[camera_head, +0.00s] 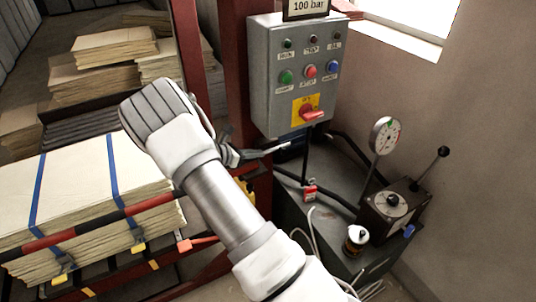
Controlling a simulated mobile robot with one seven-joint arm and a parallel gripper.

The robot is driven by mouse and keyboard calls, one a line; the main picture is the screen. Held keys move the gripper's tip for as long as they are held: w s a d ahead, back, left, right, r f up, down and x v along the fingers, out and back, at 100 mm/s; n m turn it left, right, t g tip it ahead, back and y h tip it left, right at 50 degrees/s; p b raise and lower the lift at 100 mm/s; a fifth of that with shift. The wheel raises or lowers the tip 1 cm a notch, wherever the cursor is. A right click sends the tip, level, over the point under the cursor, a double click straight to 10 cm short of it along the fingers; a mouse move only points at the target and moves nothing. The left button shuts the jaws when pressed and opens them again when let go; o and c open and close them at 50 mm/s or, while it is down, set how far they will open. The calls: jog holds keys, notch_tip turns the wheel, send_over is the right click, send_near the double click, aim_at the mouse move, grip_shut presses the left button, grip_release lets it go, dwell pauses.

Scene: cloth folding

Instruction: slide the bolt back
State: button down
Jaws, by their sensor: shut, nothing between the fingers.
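My arm rises from the bottom middle, and my gripper (286,147) shows beside its wrist, just below the grey control box. The fingers point right and are shut, with nothing seen between them. I cannot make out the bolt for certain. A red and black striped bar (95,226) runs across the front of the strapped bale and passes behind my arm. A small orange handle-like piece (198,242) sits below the bar, left of my forearm, apart from my gripper. A yellow part (245,190) shows partly behind my forearm on the red frame.
The control box (283,85) with buttons and a red switch hangs close above my gripper. A grey cabinet (335,235) at right carries a gauge (384,136), a lever unit (395,205) and a small can (356,239). Stacked cardboard (60,190) fills the left.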

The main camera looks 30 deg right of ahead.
jog(key=shift+v, duration=2.35)
jog(key=s+a+r+m+g+y, duration=0.1)
jog(key=s+a+r+m+y, duration=0.2)
jog(key=s+r+m+y, duration=0.75)
jog(key=s+a+r+m+t, duration=0.1)
jog(key=s+a+r+m, duration=0.1)
jog(key=s, duration=0.5)
jog(key=s+a+r+m+t+y, duration=0.1)
jog(key=s+a+r+m, duration=0.2)
jog(key=s+r, duration=0.3)
jog(key=s+a+r+m+t+y, duration=0.1)
jog(key=s+a+r+m+t, duration=0.1)
jog(key=s, duration=0.6)
notch_tip(320, 180, up, 2)
jog(key=a+m, duration=0.1)
jog(key=m, duration=0.1)
jog(key=shift+s+m, duration=0.25)
jog(key=shift+m, duration=0.1)
jog(key=shift+a+r, duration=0.1)
jog(key=shift+a, duration=0.1)
